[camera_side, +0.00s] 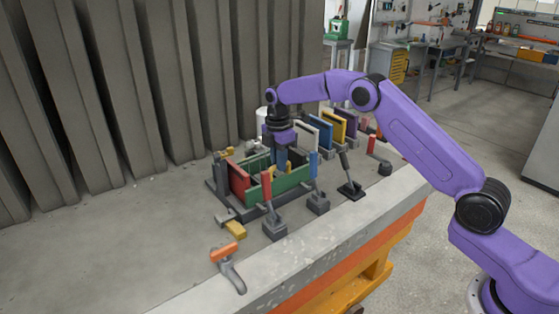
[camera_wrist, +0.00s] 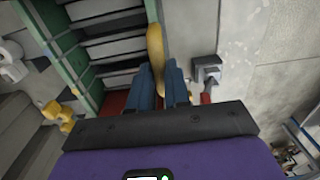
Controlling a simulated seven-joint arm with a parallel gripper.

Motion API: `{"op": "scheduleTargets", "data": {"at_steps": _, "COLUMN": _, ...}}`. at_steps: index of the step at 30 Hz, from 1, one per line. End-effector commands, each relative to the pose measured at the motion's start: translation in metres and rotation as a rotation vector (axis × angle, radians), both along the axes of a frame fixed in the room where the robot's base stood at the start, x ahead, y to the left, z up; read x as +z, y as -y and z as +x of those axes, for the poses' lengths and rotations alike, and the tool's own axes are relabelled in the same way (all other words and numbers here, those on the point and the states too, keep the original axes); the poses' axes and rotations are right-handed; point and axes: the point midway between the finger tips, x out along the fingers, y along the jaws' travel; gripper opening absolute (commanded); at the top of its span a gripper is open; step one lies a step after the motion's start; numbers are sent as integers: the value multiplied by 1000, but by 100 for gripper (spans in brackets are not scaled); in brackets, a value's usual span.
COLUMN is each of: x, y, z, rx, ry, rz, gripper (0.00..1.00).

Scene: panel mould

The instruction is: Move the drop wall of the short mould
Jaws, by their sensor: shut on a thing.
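The mould (camera_side: 292,184) has green long walls and a red end panel (camera_side: 240,180) at its left, and stands on the grey bench. My gripper (camera_side: 283,165) reaches down into it from above. In the wrist view my gripper (camera_wrist: 157,72) has its two blue fingers closed on a long rounded yellow piece (camera_wrist: 155,42). A little yellow also shows by the fingers in the side view (camera_side: 288,168). I cannot tell whether this piece belongs to the drop wall. A green wall (camera_wrist: 75,68) and grey slats show left of it. The mould's inside is mostly hidden in the side view.
Coloured panels, including a blue one (camera_side: 321,134) and a yellow one (camera_side: 334,124), stand behind the mould. A red-handled clamp (camera_side: 268,188) and other clamps line its front. An orange-handled tool (camera_side: 224,252) lies in front. The bench's left part is clear.

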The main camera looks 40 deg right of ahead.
Motion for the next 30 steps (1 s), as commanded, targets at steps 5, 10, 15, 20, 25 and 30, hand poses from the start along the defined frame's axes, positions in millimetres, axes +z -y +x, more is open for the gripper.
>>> {"op": "scheduleTargets", "data": {"at_steps": 5, "x": -1, "y": 3, "z": 13, "rx": 0, "ry": 59, "rz": 2, "gripper": 0}}
{"op": "scheduleTargets", "data": {"at_steps": 10, "x": 0, "y": 3, "z": 14, "rx": -1, "ry": 60, "rz": 3, "gripper": 42}}
{"op": "scheduleTargets", "data": {"at_steps": 15, "x": 1, "y": 3, "z": 14, "rx": -2, "ry": 62, "rz": 4, "gripper": 42}}
{"op": "scheduleTargets", "data": {"at_steps": 20, "x": 9, "y": 2, "z": 14, "rx": -3, "ry": 65, "rz": 5, "gripper": 42}}
{"op": "scheduleTargets", "data": {"at_steps": 25, "x": 36, "y": 1, "z": 13, "rx": -2, "ry": 68, "rz": 6, "gripper": 42}}
{"op": "scheduleTargets", "data": {"at_steps": 30, "x": 72, "y": 0, "z": 12, "rx": -1, "ry": 63, "rz": 6, "gripper": 42}}
